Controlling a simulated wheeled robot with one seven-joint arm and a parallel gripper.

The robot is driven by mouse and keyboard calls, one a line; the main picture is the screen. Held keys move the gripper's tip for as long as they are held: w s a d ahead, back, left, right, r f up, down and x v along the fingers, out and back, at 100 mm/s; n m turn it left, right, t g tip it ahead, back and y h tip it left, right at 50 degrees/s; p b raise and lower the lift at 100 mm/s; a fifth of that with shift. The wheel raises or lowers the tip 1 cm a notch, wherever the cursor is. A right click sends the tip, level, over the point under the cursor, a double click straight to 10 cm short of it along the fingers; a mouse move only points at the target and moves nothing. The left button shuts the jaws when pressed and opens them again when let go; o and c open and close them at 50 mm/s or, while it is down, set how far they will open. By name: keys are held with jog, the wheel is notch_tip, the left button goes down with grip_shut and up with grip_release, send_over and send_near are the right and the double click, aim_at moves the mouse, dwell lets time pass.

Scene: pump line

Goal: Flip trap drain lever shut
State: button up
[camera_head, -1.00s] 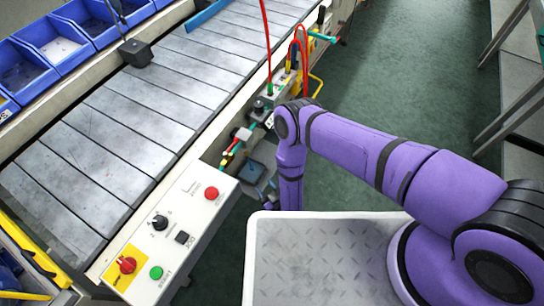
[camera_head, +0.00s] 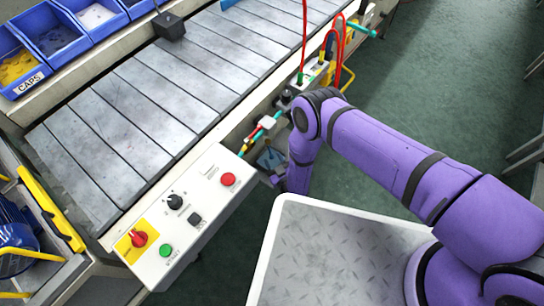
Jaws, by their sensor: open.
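I cannot make out the trap drain lever. Beside the conveyor's near edge is a small pipe assembly (camera_head: 262,127) with teal, red, yellow and white parts. A dark blue-grey part (camera_head: 270,158) sits below it, close to the left of my arm; I cannot tell what it is. My purple arm reaches in from the right, bends at a dark joint beside the pipe assembly and points down.
A control panel (camera_head: 207,207) with knobs and buttons stands at the conveyor's near end. The slatted conveyor (camera_head: 150,105) runs to the upper right. Red hoses (camera_head: 304,40) rise past its edge. A white-rimmed tray (camera_head: 345,250) fills the front.

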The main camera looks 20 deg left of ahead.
jog(key=shift+x, duration=1)
grip_shut()
jog(key=shift+s+a+m+t+h, duration=0.15)
jog(key=shift+a+m+t+h, duration=0.25)
jog(key=shift+m+t+h, duration=0.5)
grip_release()
jog(key=shift+s+d, duration=0.1)
jog(key=shift+s, duration=0.05)
jog(key=v, duration=1)
jog(key=shift+s+r, duration=0.15)
jog(key=shift+s, duration=0.1)
